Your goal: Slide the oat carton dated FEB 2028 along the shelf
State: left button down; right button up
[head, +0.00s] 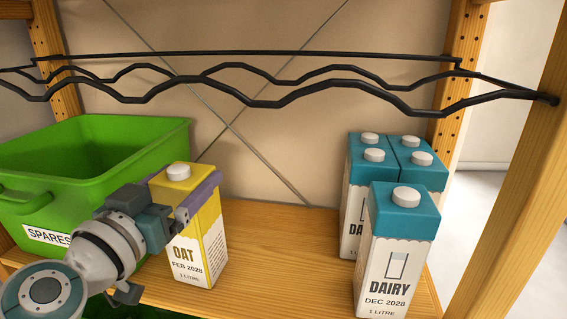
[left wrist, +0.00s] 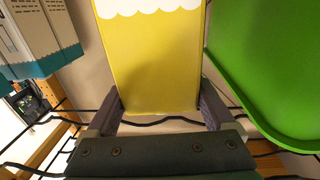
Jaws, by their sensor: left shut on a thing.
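The oat carton (head: 197,256), yellow on top and white below, reads "OAT FEB 2028 1 LITRE". It stands upright on the wooden shelf (head: 275,265), just right of the green bin. My left gripper (head: 183,197) comes in from the left and is shut on the carton's upper part, a finger on either side. In the left wrist view the yellow carton (left wrist: 155,65) fills the space between the two grey fingers (left wrist: 160,108). My right gripper is in neither view.
A green bin (head: 110,130) labelled "SPARES" stands at the left. Several teal-topped dairy cartons (head: 385,255) stand at the right, the front one dated DEC 2028. Shelf between oat and dairy cartons is clear. Black wavy rails (head: 265,103) cross above; a wooden post (head: 520,190) stands right.

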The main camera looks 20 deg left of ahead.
pick_arm(q)
jog(key=shift+s, duration=0.2)
grip_release()
